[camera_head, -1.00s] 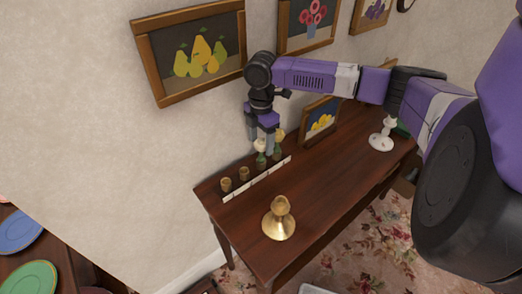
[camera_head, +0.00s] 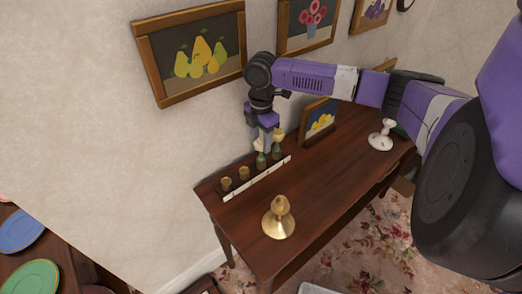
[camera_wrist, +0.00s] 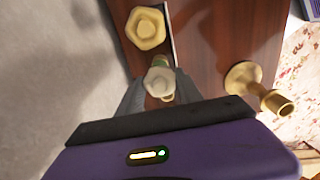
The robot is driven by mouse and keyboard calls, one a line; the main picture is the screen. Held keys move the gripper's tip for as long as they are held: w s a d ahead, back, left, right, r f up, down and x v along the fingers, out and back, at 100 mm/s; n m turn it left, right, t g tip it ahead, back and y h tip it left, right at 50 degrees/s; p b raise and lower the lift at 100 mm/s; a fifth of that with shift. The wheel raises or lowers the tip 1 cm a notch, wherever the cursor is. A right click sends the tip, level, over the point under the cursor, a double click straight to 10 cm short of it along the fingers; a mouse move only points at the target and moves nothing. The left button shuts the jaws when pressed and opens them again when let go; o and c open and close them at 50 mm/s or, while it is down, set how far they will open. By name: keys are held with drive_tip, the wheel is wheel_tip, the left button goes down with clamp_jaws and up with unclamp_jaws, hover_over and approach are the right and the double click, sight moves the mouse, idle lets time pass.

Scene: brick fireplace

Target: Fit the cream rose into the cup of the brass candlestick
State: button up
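The cream rose (camera_wrist: 160,82) shows between my grey fingers in the wrist view. In the head view the cream rose (camera_head: 260,144) stands in the rack, its green lower part visible. My gripper (camera_head: 264,145) is down at the rose, with one finger on each side in the wrist view. I cannot tell whether the fingers touch it. The brass candlestick (camera_head: 279,220) stands upright on the table, nearer the camera. Its round base and upright cup also show at the right of the wrist view (camera_wrist: 245,80). The cup looks empty.
A dark rack (camera_head: 236,187) with a white front strip holds the rose, a yellowish flower (camera_head: 277,136) beside it, and small brass-coloured cups (camera_head: 226,184). A framed lemon picture (camera_head: 319,122) and a white stand (camera_head: 380,139) are farther right. The wooden table (camera_head: 327,184) is clear around the candlestick.

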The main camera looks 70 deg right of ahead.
drive_tip(key=shift+c, duration=0.6)
drive_tip(key=shift+r, duration=0.1)
drive_tip(key=shift+r+p, duration=1.55)
drive_tip(key=shift+p, duration=0.05)
drive_tip(key=shift+r+p, duration=0.85)
drive_tip(key=shift+r, duration=0.1)
